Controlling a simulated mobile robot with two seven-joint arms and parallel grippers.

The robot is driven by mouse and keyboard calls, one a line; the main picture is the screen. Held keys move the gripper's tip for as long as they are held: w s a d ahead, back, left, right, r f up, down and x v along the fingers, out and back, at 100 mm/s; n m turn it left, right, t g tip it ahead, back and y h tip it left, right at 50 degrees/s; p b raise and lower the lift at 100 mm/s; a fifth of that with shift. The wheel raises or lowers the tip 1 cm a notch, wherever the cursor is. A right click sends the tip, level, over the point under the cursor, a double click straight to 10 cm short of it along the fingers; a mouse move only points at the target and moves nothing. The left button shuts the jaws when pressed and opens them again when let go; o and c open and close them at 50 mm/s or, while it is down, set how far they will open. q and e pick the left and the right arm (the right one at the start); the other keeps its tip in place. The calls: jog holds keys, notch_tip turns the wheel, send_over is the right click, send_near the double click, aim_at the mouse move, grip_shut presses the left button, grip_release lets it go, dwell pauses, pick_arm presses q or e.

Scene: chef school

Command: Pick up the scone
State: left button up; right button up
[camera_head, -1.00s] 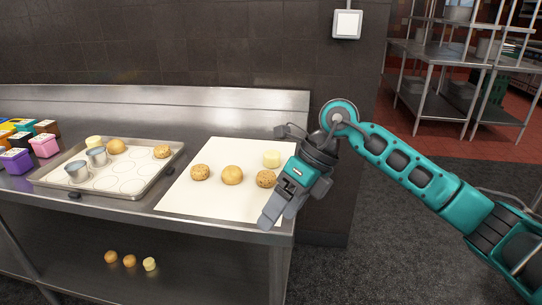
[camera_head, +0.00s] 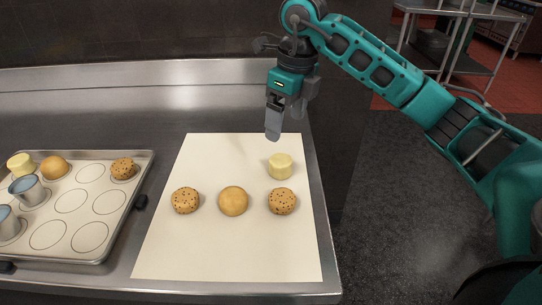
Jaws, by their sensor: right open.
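The pale yellow, short round piece (camera_head: 280,166) looks like the scone. It stands on the white sheet (camera_head: 180,255), towards the back right. My right gripper (camera_head: 284,122) is open and empty, with its fingers pointing down. It is above and just behind the pale piece in the picture, apart from it. Part of the far finger is hidden by the gripper body. My left gripper is out of view.
On the sheet are a smooth golden bun (camera_head: 233,201) and speckled rounds on the left (camera_head: 185,200) and right (camera_head: 282,201). A baking tray (camera_head: 146,165) holds metal cups (camera_head: 27,190), a bun, a speckled round (camera_head: 123,168) and another pale piece (camera_head: 20,165). The wall stands behind.

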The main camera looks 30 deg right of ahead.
send_over(281, 159)
jog(key=f, duration=0.4)
jog(key=s+f, duration=0.1)
jog(key=f, duration=0.1)
jog(key=shift+w+f, duration=0.2)
jog(key=shift+f, duration=0.8)
jog(key=shift+w+f, duration=0.15)
jog(key=shift+f, duration=0.9)
jog(key=shift+w+f, duration=0.2)
jog(key=shift+f, duration=0.8)
jog(key=c, duration=1.1)
